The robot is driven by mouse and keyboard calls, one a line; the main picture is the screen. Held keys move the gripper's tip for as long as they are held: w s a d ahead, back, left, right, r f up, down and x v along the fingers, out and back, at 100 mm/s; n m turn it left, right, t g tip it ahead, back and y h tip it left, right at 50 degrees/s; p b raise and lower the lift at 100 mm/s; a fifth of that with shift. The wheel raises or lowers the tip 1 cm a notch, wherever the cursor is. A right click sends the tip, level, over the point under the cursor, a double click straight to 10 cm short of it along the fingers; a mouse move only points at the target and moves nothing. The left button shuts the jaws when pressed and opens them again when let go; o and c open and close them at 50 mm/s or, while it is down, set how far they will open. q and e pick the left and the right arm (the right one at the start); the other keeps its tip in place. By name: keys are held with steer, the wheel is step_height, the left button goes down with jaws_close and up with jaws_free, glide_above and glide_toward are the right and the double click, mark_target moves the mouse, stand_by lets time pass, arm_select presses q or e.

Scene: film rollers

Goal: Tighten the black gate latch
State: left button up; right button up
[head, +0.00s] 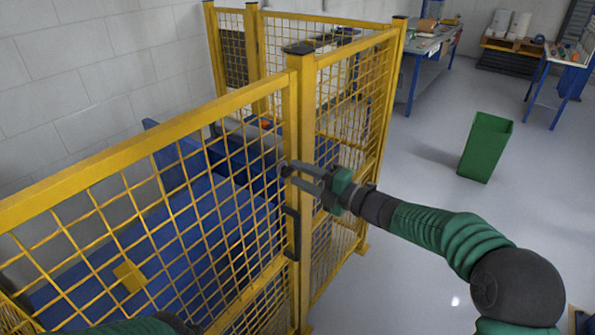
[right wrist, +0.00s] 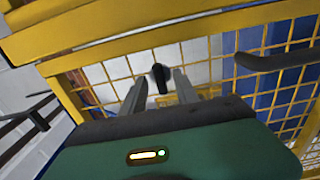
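The black gate latch (right wrist: 161,77) is a small dark knob on the yellow gate frame. In the right wrist view it shows between and just beyond the two finger tips, with gaps on both sides. In the head view it is a dark spot (head: 285,170) by the gate post, partly covered by my finger tips. My right gripper (head: 300,177) is open around or just in front of the latch; I cannot tell whether it touches. My left gripper (head: 188,326) shows only in part at the bottom edge, and its fingers cannot be made out.
The yellow mesh fence (head: 150,108) runs along the left. A black handle (head: 292,233) sits below the latch on the post. Blue equipment (head: 215,225) stands behind the mesh. A green bin (head: 485,148) stands on open grey floor at right, with workbenches behind.

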steer(key=shift+w+a, duration=0.2)
steer(key=shift+a, duration=0.3)
steer(key=shift+w+a, duration=0.2)
steer(key=shift+a, duration=0.35)
steer(key=shift+s+d, duration=0.1)
steer(key=shift+d, duration=0.25)
jaws_close()
arm_select(q)
steer(key=shift+a, duration=0.25)
arm_select(e)
steer(key=shift+a, duration=0.1)
